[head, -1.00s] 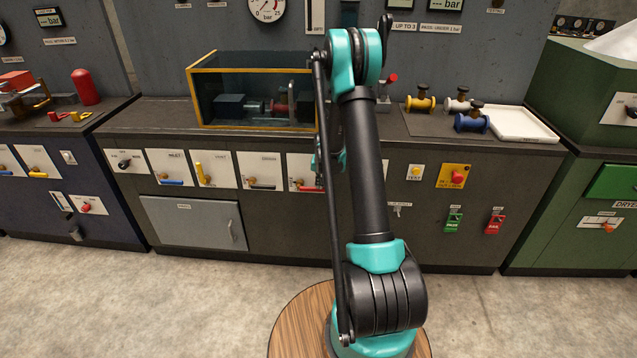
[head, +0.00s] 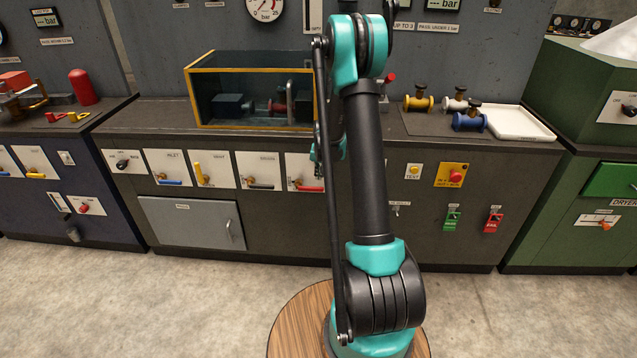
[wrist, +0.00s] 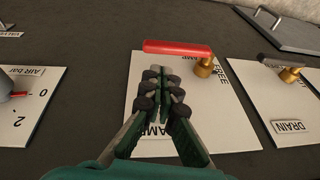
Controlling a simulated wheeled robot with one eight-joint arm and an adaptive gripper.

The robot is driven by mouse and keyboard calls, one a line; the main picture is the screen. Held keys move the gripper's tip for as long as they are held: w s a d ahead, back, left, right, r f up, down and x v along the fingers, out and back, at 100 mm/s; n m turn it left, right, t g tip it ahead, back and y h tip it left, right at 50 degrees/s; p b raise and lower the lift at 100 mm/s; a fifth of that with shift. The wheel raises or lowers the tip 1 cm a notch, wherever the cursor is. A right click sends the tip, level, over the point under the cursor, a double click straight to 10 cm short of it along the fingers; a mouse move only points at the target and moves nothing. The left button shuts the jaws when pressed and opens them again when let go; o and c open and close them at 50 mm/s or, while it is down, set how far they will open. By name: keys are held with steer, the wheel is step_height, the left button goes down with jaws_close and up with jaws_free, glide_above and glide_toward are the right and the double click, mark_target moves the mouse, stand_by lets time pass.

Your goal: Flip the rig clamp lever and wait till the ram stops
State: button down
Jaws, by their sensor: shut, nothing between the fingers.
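The red clamp lever (wrist: 178,48) lies across the top of its white plate (wrist: 205,115) in the wrist view, pivoting on a brass fitting at its right end near the word FREE. My gripper (wrist: 163,76) is shut and empty over the plate, just below the lever in the picture; contact cannot be told. The rig's glass case (head: 215,82) holds a dark blue block, a short grey ram (head: 249,105) and a red spool (head: 277,106).
The drain plate (wrist: 285,100) with its dark lever is right of the clamp plate; an air gauge plate (wrist: 28,100) is at left. On the bench, several flanged spools (head: 419,103) stand near a white tray (head: 518,123). Floor before the bench is clear.

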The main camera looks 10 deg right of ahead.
steer(key=s+d+r, duration=0.3)
steer(key=s+r, duration=0.1)
steer(key=r, duration=0.4)
steer(key=s+a+r+n, duration=0.1)
steer(key=s+a+r, duration=0.2)
steer(key=s, duration=0.6)
steer(key=s+a+r+n, duration=0.1)
steer(key=s+a+r, duration=0.2)
steer(key=s, duration=0.6)
steer(key=s+a+f+n, duration=0.1)
steer(key=s, duration=0.7)
steer(key=s+a+f+n, duration=0.1)
steer(key=s+a, duration=0.1)
steer(key=s, duration=0.7)
steer(key=shift+f+n+t, duration=0.3)
steer(key=shift+f, duration=0.05)
steer(key=shift+w, duration=0.1)
